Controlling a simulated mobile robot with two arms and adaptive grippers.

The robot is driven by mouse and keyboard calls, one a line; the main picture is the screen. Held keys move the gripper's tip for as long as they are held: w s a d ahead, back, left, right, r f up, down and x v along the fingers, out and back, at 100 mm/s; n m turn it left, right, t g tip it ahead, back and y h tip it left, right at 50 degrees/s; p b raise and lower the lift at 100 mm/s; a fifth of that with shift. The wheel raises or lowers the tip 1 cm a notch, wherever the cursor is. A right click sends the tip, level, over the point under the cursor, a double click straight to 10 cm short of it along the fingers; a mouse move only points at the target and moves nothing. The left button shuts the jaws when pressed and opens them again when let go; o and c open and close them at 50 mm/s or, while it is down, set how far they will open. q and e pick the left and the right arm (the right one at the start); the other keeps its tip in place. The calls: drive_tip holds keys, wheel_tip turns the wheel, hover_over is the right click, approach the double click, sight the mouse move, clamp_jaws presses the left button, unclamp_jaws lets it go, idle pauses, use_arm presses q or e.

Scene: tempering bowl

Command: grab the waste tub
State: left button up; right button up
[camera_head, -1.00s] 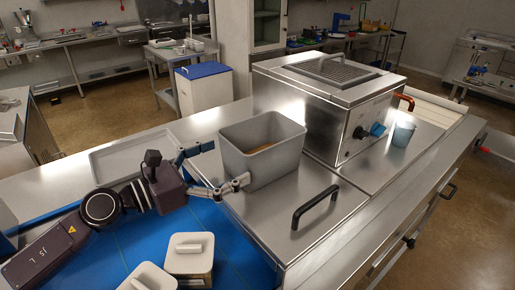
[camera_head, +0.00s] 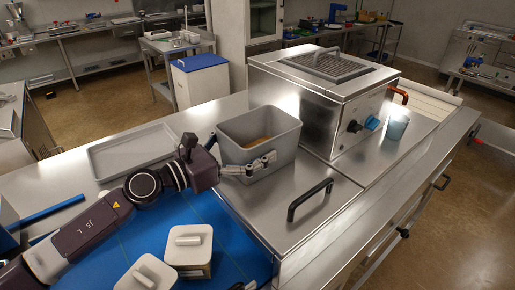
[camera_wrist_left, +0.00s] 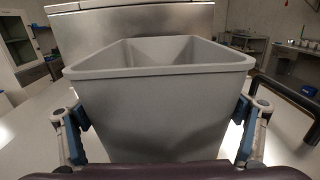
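The waste tub, a grey open-topped bin (camera_head: 270,130) with something brown inside, stands upright on the steel counter beside the steel machine. In the left wrist view the tub (camera_wrist_left: 165,110) fills the middle. My left gripper (camera_head: 262,163) is at the tub's near left end, with its fingers spread along two opposite walls. In the left wrist view one blue pad of the gripper (camera_wrist_left: 162,125) is on each side of the tub, very close to the walls. I cannot tell whether the pads touch. The far finger is hidden in the head view.
A steel machine (camera_head: 315,110) with knobs stands behind the tub, and a blue cup (camera_head: 397,127) is right of it. A black handle (camera_head: 310,199) rises from the counter. A shallow grey tray (camera_head: 130,152) and white lidded containers (camera_head: 188,247) are nearby.

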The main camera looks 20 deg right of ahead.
use_arm(q)
drive_tip(key=c, duration=0.7)
drive_tip(key=shift+r, duration=0.1)
drive_tip(key=shift+c, duration=1.2)
